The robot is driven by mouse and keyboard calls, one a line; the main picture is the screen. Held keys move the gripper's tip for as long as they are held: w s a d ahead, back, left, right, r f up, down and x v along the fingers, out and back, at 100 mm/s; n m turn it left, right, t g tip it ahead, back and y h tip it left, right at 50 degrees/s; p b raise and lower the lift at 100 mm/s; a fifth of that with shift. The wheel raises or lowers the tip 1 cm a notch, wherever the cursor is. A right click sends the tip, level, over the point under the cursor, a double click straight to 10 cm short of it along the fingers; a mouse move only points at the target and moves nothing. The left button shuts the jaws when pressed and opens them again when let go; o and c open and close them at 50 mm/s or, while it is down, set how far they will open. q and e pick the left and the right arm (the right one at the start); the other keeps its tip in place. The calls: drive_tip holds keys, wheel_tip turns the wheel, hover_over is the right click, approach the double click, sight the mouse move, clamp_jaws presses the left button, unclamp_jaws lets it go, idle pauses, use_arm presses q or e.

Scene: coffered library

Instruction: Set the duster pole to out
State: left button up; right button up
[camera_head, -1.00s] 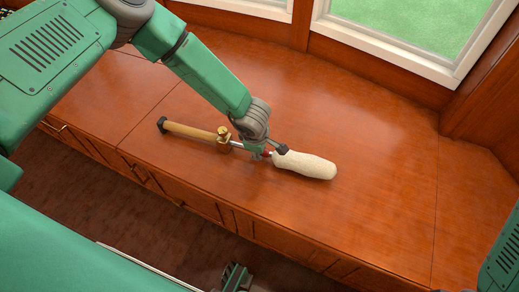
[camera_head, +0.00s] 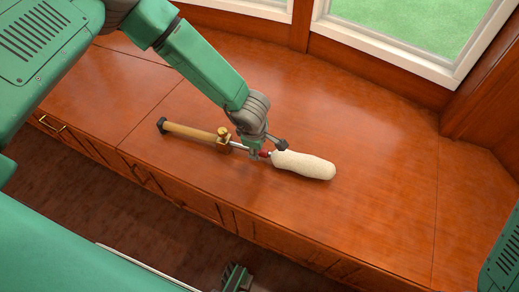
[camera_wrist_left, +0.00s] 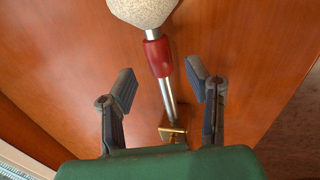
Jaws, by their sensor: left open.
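The duster pole lies on the wooden counter (camera_head: 370,170). Its wooden handle (camera_head: 190,131), with a dark end cap, is at the left. A brass collar (camera_head: 223,135) joins it to a short steel rod (camera_wrist_left: 167,97). A red sleeve (camera_wrist_left: 158,57) and a cream duster head (camera_head: 304,165) follow on the right. My left gripper (camera_wrist_left: 162,83) is open above the pole, its fingers on either side of the rod near the red sleeve, with gaps to both sides. The gripper partly hides the rod in the head view.
The counter is bare around the pole, with wide free room to the right. Windows (camera_head: 410,35) and wood panelling bound its back. Cabinet fronts with brass handles (camera_head: 52,124) drop from its front edge to the floor.

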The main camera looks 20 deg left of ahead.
use_arm(q)
drive_tip(key=v, duration=0.9)
drive_tip(key=shift+w+a+f, duration=0.1)
drive_tip(key=shift+a, duration=0.05)
